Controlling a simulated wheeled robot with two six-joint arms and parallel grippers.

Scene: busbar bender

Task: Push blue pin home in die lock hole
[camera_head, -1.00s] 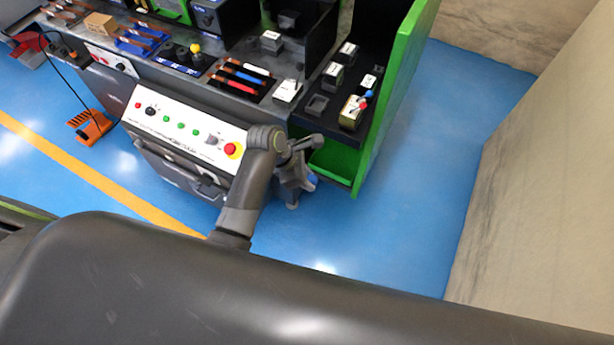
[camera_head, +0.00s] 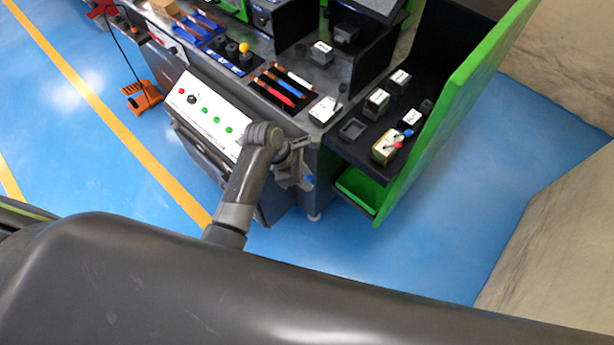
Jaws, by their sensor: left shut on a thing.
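A pale tan die block (camera_head: 384,148) sits on the dark shelf at the right of the bench. A blue pin head (camera_head: 408,132) and a red pin head (camera_head: 398,144) show at its top right. The view is too small to tell how deep the blue pin sits. My left gripper (camera_head: 302,178) is left of and nearer than the shelf, apart from the block. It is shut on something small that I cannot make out. A blue spot shows at its fingertips. My right gripper is out of view.
Several dark blocks with white labels (camera_head: 377,101) stand on the shelf, with a green side panel (camera_head: 455,110) to the right. A tray of coloured bars (camera_head: 282,87) and a white button panel (camera_head: 208,115) lie to the left. Blue floor (camera_head: 440,240) is clear at the right.

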